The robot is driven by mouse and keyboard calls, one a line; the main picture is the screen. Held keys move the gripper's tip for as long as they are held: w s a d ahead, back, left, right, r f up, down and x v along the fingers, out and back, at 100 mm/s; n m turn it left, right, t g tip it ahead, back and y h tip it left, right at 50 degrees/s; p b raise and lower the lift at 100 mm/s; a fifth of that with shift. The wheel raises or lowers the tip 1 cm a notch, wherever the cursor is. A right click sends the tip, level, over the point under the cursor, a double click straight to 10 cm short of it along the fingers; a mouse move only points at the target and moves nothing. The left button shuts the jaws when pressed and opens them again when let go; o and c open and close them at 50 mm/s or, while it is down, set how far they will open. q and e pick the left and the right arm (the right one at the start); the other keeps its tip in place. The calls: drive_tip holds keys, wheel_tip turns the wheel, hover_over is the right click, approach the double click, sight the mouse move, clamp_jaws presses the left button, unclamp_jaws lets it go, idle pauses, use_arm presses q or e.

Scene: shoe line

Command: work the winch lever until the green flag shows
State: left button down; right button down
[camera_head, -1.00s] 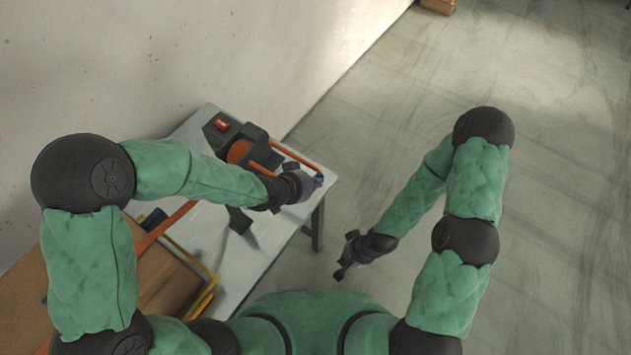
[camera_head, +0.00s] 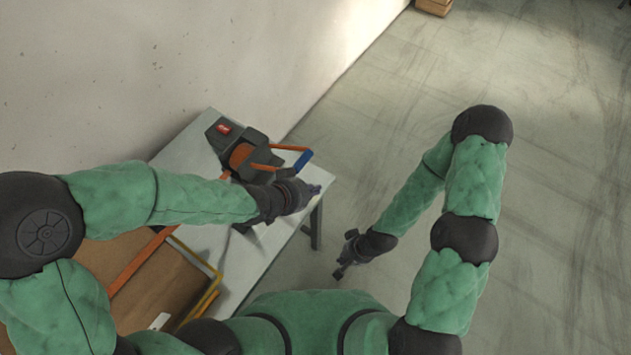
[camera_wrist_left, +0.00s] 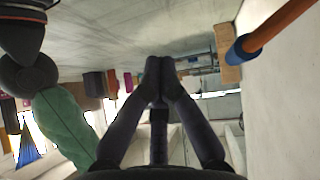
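The winch (camera_head: 238,147) stands on the table, with a dark body and an orange drum. A red patch (camera_head: 224,129) shows on its top; I see no green flag. Its orange lever (camera_head: 285,147) points right and ends in a blue grip (camera_head: 303,160). My left gripper (camera_head: 317,189) is just below and right of the blue grip, apart from it. In the left wrist view its fingertips (camera_wrist_left: 160,66) meet with nothing between them, and the blue grip (camera_wrist_left: 250,44) is off to the upper right. My right gripper (camera_head: 339,273) hangs over the floor, too small to read.
The light table (camera_head: 190,140) stands against the wall. A brown box or board (camera_head: 150,280) with orange and yellow edging lies at its near left, partly hidden by my left arm. The floor to the right is clear; a small box (camera_head: 434,6) lies far off.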

use_arm(q)
drive_tip(key=shift+s+a+r, duration=0.25)
drive_tip(key=shift+s+r, duration=0.35)
drive_tip(key=shift+s, duration=0.05)
use_arm(e)
drive_tip(key=shift+r, duration=0.25)
idle(0.8)
